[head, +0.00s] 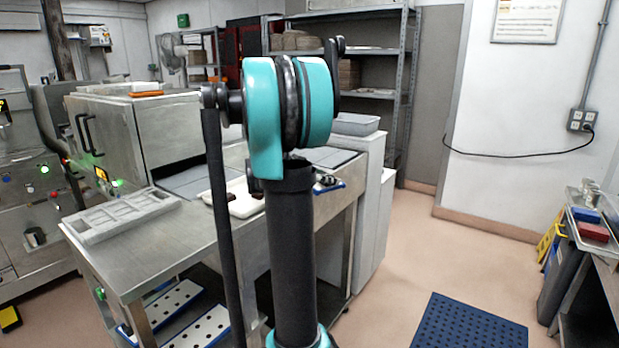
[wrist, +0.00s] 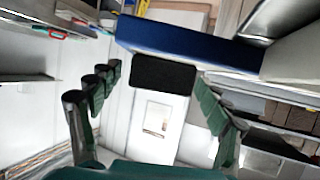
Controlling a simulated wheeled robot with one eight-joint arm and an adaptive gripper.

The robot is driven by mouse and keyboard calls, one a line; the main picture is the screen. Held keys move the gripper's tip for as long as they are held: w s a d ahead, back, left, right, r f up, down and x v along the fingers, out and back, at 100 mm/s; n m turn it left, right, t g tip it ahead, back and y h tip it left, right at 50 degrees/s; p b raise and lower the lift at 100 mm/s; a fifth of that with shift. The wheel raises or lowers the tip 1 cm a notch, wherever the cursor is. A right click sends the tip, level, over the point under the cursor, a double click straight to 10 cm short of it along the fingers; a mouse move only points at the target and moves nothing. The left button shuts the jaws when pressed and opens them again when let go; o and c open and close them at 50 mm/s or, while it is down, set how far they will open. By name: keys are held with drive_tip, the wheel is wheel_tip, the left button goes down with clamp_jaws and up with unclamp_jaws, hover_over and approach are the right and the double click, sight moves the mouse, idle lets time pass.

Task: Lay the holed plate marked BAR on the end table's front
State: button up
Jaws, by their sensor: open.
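Two white plates with black holes and blue edges, one (head: 160,310) and another (head: 205,329), lie on the shelf under the steel end table (head: 140,250). I cannot read any mark on them, so I cannot tell which is BAR. My arm hides part of the table. A small blue-edged item with dark spots (head: 328,185) shows just right of my arm, too small to identify.
A grey compartmented tray (head: 122,214) sits on the table's left front part; a white tray (head: 240,203) lies farther back. A blue holed mat (head: 470,322) lies on the floor. A side bench (head: 600,245) stands at the right.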

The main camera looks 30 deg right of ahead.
drive_tip(key=shift+c, duration=0.4)
drive_tip(key=c, duration=1.6)
drive_tip(key=shift+r, duration=0.15)
